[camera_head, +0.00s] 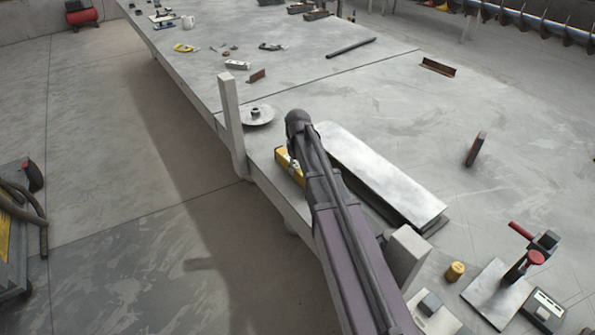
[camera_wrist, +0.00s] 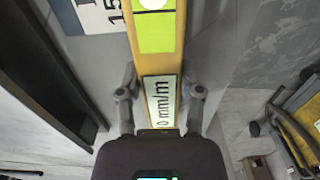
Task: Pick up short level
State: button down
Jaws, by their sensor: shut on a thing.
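The short level (camera_head: 290,163) is yellow with pale parts and shows just left of my arm near the table's left edge. In the wrist view the level (camera_wrist: 158,60) runs upright through the middle, with a bright green-yellow vial and a white label reading "0 mm/m". My gripper (camera_wrist: 160,88) has one finger on each side of the level, closed against its sides. In the head view my arm hides the gripper and part of the level. I cannot tell whether the level is lifted off the table.
A long metal plate (camera_head: 380,175) lies just right of my arm. A grey post (camera_head: 231,120) stands at the table edge, with a round disc (camera_head: 258,115) beside it. A yellow cylinder (camera_head: 455,271) and a red-handled clamp (camera_head: 530,255) are at lower right.

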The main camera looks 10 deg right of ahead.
aim_at(298, 166)
jog(key=shift+r, duration=0.1)
notch_tip(298, 166, up, 4)
jog(key=p, duration=0.4)
jog(key=s, duration=1)
jog(key=s+p, duration=0.1)
jog(key=s, duration=0.5)
jog(key=shift+a+r, duration=0.35)
jog(key=shift+r, duration=0.05)
jog(key=shift+r, duration=0.15)
